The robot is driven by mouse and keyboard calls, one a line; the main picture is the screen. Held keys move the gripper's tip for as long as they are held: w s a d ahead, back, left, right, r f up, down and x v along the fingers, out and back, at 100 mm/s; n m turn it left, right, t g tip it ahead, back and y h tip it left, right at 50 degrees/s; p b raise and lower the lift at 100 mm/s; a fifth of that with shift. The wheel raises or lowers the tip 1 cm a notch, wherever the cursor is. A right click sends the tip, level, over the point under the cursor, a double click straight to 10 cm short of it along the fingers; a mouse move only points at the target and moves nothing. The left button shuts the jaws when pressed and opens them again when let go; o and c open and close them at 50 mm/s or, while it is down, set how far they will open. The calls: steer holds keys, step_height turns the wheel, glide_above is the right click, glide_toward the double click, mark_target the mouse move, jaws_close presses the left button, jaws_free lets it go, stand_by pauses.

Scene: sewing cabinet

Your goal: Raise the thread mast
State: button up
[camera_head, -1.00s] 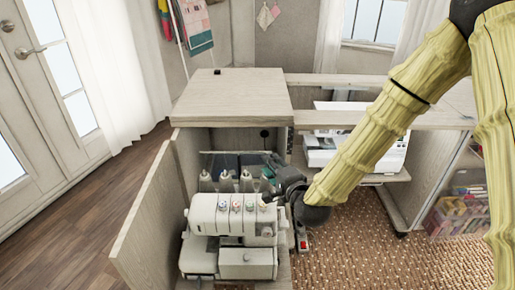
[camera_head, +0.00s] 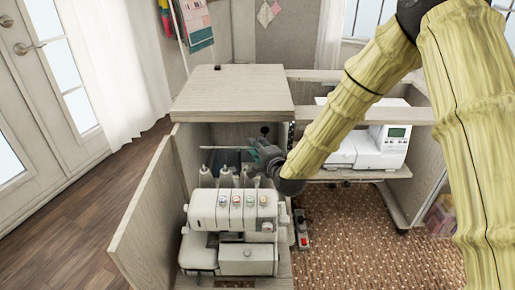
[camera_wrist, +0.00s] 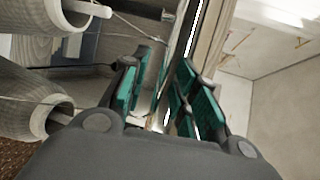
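The overlocker (camera_head: 235,215) stands in the open cabinet's left bay, with cone spools (camera_head: 226,177) behind it. The thread mast's thin crossbar (camera_head: 222,148) runs level, low above the cones. My gripper (camera_head: 255,155) is at the right end of the crossbar, behind the machine. In the wrist view my gripper (camera_wrist: 160,95) has green ribbed pads, with a narrow gap between them. A shiny thin rod (camera_wrist: 191,38) runs down into that gap. I cannot tell whether the pads touch it. The lower mast is hidden by the overlocker and cones.
The cabinet top (camera_head: 235,92) overhangs the bay close above my gripper. The open door (camera_head: 150,215) stands on the left. A white sewing machine (camera_head: 375,148) sits on a shelf to the right. In the wrist view, large cones (camera_wrist: 30,95) are close on the left.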

steer(key=shift+c, duration=0.4)
jaws_close()
step_height(320, 180, up, 19)
steer(key=p, duration=1)
steer(key=shift+r, duration=0.2)
steer(key=shift+w+d+r, duration=0.1)
steer(key=shift+o, duration=0.4)
jaws_free()
